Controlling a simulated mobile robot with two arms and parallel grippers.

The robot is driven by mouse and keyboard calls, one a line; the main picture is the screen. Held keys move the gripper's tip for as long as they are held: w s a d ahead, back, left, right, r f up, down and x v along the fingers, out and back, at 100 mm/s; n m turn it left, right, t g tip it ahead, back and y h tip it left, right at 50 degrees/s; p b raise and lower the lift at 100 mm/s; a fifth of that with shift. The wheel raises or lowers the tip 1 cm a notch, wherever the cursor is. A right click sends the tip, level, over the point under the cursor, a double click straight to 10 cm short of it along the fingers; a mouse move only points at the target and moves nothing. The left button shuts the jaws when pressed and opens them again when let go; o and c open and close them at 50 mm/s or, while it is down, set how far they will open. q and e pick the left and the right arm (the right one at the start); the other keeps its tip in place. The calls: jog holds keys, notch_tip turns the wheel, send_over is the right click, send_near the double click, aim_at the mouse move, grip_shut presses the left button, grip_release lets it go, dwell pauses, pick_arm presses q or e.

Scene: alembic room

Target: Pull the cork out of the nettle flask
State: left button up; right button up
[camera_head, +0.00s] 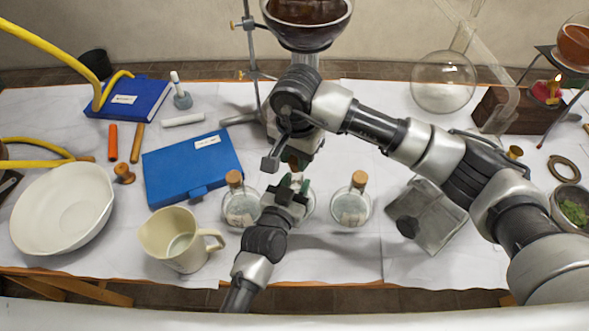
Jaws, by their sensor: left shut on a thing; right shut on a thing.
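Three round glass flasks stand in a row on the white-covered table. The left flask (241,207) and right flask (351,207) have corks in their necks. The middle flask (310,205) is mostly hidden behind my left gripper (298,184), which is shut around its neck. My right gripper (293,162) is just above, shut on the middle flask's brown cork (294,163), which is partly hidden by the fingers. No flask label is readable, so I cannot tell nettle by name.
A cream jug (180,240), a blue case (192,165) and a white bowl (62,208) stand to the left. A dark-filled bowl (306,22) hangs on a stand behind my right wrist.

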pick_arm(q)
jog(key=shift+s+a+f+g, duration=0.1)
jog(key=shift+s+f+g, duration=0.15)
jog(key=shift+f, duration=0.4)
pick_arm(e)
jog(key=shift+r, duration=0.25)
pick_arm(q)
jog(key=o, duration=0.8)
jog(key=shift+r, duration=0.1)
jog(key=shift+c, duration=0.2)
jog(key=shift+o, duration=0.8)
jog(key=shift+w, duration=0.1)
jog(key=shift+w+r, duration=0.1)
jog(key=shift+r, duration=0.05)
pick_arm(e)
jog(key=shift+w, duration=0.1)
